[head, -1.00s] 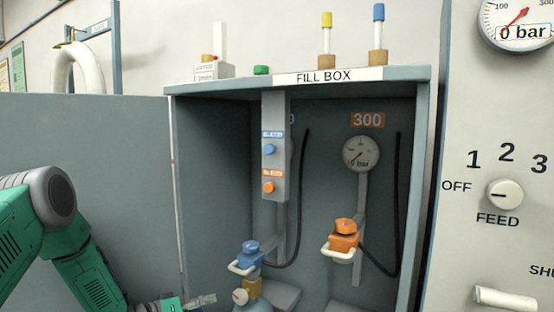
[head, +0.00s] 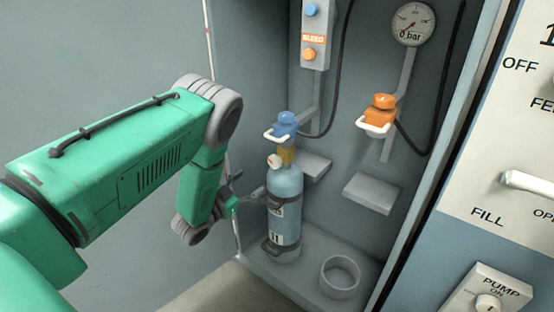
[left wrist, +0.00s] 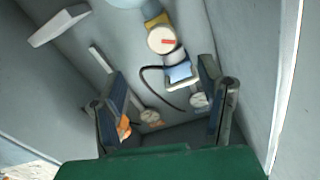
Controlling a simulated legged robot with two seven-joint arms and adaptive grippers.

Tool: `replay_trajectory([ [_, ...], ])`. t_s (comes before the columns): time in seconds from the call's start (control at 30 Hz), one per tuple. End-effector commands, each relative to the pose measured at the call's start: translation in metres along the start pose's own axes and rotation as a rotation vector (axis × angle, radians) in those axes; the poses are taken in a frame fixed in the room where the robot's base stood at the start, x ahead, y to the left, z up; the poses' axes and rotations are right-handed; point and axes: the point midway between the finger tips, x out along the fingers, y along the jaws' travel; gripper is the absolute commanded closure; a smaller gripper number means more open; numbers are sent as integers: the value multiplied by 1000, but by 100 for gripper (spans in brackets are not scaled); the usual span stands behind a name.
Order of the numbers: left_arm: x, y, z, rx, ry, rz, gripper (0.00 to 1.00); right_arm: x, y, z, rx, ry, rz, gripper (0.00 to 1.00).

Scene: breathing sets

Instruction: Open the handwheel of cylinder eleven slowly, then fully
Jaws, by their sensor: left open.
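Cylinder eleven (head: 286,190), light blue and marked 11, stands upright in the fill box. Its yellow valve (head: 288,154) carries a round cream handwheel (head: 274,161), and a blue fill connector (head: 285,124) sits above. In the left wrist view the handwheel (left wrist: 161,40) shows a red mark, and the blue connector (left wrist: 180,73) lies below it. My left gripper (head: 246,196) is open just left of the cylinder, apart from the handwheel. Its two fingers show in the left wrist view (left wrist: 165,95) with nothing gripped between them. My right gripper is not seen.
An orange connector (head: 379,115) hangs on the right under a 0 bar gauge (head: 412,24). Grey shelves (head: 370,193) jut from the back wall. An empty holder ring (head: 340,278) is on the box floor. The panel with FILL lever (head: 525,184) stands at right.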

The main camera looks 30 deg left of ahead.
Motion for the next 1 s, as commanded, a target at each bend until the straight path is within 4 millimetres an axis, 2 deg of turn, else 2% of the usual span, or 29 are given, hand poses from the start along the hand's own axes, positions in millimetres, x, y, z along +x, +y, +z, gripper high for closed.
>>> replay_trajectory([
  [0.17,18,0,0,17,10,-4,38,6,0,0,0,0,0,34],
  [0.5,90,1,0,14,10,-3,38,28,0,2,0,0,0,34],
  [0.7,122,0,0,13,8,-3,38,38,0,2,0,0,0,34],
  [0.83,132,-1,0,12,6,-4,38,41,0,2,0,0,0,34],
  [1.0,137,-1,-2,12,6,-5,38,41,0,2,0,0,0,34],
])
